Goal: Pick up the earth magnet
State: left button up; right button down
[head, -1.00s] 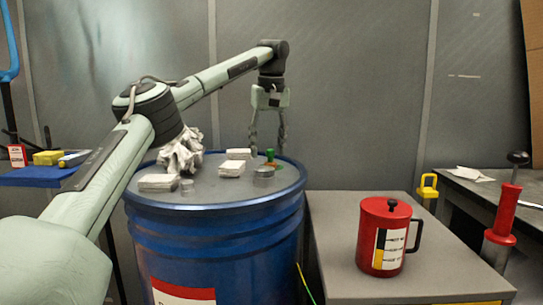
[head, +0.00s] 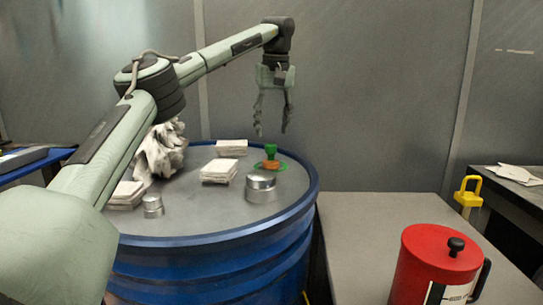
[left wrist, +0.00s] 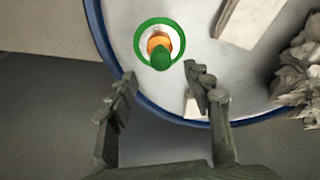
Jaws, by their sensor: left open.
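The earth magnet appears to be the green piece (head: 271,157) with an orange part, standing on the blue drum's grey lid near its far right edge. In the left wrist view it shows as a green ring with an orange centre and green knob (left wrist: 160,57). My right gripper is not in view.
On the drum lid (head: 225,225) are a silver tin (head: 261,188), a smaller tin (head: 153,206), white stacks (head: 219,171) and a crumpled rag (head: 160,152). A red lidded can (head: 430,262) stands on the grey table (head: 365,220) at right, near a yellow-handled item (head: 468,192).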

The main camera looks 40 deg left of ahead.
aim_at(271, 144)
pick_arm(q)
jog(key=f, duration=0.7)
jog(key=shift+a, duration=0.3)
jog(key=shift+r, duration=0.1)
grip_shut()
